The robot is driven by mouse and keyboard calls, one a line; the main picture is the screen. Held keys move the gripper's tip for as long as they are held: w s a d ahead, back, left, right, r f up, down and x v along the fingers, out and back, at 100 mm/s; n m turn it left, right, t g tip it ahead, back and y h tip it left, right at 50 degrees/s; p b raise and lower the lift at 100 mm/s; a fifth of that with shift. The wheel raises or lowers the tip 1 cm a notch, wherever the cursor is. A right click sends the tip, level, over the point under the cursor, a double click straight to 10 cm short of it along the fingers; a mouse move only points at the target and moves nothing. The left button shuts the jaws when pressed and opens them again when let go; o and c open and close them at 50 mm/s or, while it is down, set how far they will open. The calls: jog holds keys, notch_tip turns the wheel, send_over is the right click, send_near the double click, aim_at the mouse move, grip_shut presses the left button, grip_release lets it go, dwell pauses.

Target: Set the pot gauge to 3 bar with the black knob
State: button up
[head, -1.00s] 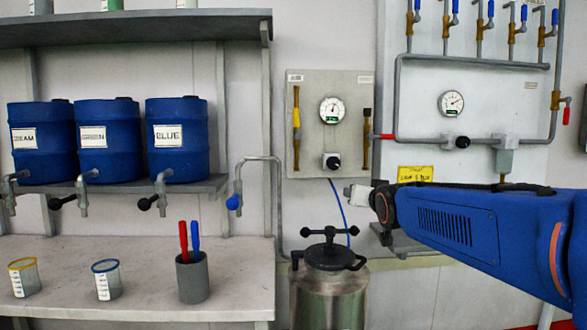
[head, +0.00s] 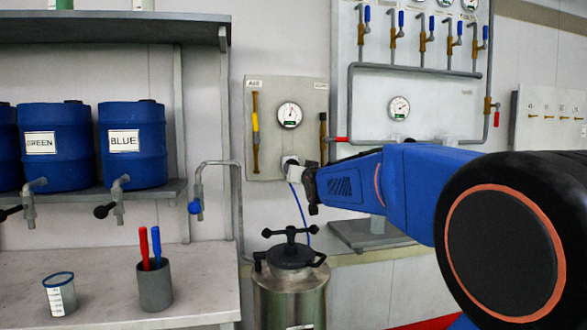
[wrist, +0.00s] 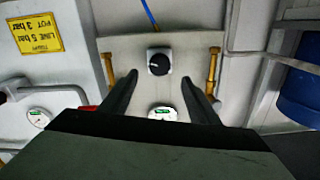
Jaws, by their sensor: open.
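The black knob (wrist: 158,64) sits on a white square mount on the grey panel; in the head view my gripper partly hides it. The pot gauge (head: 290,115) is a round white dial above the knob; its needle points roughly upward, too small to read exactly. The gauge (wrist: 162,113) is partly covered by my gripper's body in the wrist view. My gripper (wrist: 159,77) is open, its dark fingers on either side of the knob's line and pointing at the panel. In the head view my gripper (head: 303,175) is close to the knob; I cannot tell whether it touches.
A yellow sign (wrist: 30,37) reads line 5 bar, pot 3 bar. Brass valves (wrist: 213,70) flank the knob. A metal pot (head: 290,290) stands below the panel. Another gauge (head: 399,108) is on the right board. A bent tap pipe (head: 215,165) is at left.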

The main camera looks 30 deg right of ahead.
jog(key=x, duration=0.8)
jog(key=shift+w, duration=0.2)
jog(key=c, duration=1)
jog(key=shift+c, duration=0.2)
jog(key=shift+n, duration=3.6)
